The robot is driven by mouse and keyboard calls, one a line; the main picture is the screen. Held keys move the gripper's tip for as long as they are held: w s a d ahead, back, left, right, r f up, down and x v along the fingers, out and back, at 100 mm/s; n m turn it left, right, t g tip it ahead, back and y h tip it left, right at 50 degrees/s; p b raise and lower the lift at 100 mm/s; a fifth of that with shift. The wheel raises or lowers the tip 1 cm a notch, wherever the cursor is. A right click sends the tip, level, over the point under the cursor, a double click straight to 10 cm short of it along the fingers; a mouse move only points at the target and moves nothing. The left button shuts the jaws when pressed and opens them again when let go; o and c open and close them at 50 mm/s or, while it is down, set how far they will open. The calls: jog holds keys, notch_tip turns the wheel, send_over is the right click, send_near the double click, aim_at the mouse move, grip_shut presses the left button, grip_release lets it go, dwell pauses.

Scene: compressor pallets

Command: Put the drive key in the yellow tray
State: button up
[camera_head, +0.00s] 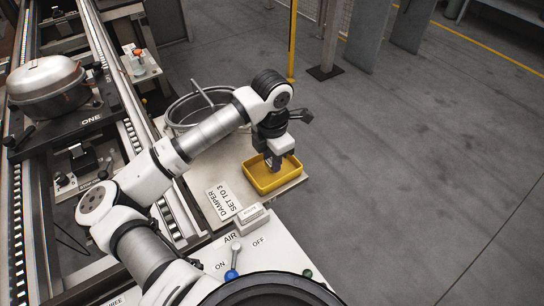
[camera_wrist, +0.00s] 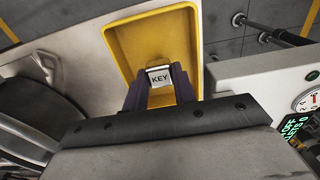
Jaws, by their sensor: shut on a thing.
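The yellow tray (camera_head: 293,177) sits on a small side shelf in the head view, right of my arm. It fills the upper middle of the wrist view (camera_wrist: 123,50). My gripper (camera_head: 274,164) points down over the tray. In the wrist view my gripper (camera_wrist: 160,86) is shut on the drive key (camera_wrist: 160,77), a pale block labelled KEY. The key is held between the two dark fingers, over the tray's floor. I cannot tell whether the key touches the floor. In the head view the key is hidden by the gripper.
A "DAMPER SET TO 3" card (camera_head: 223,202) and a small labelled block (camera_head: 251,216) lie nearer. The AIR panel has a blue-knobbed lever (camera_head: 233,262). A compressor (camera_head: 47,82) sits at left; open floor lies right.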

jog(key=shift+f, duration=0.2)
jog(key=o, duration=1)
jog(key=shift+r, duration=0.1)
jog(key=shift+r, duration=0.25)
notch_tip(320, 180, up, 12)
jog(key=shift+f+b, duration=0.1)
jog(key=shift+b, duration=1.15)
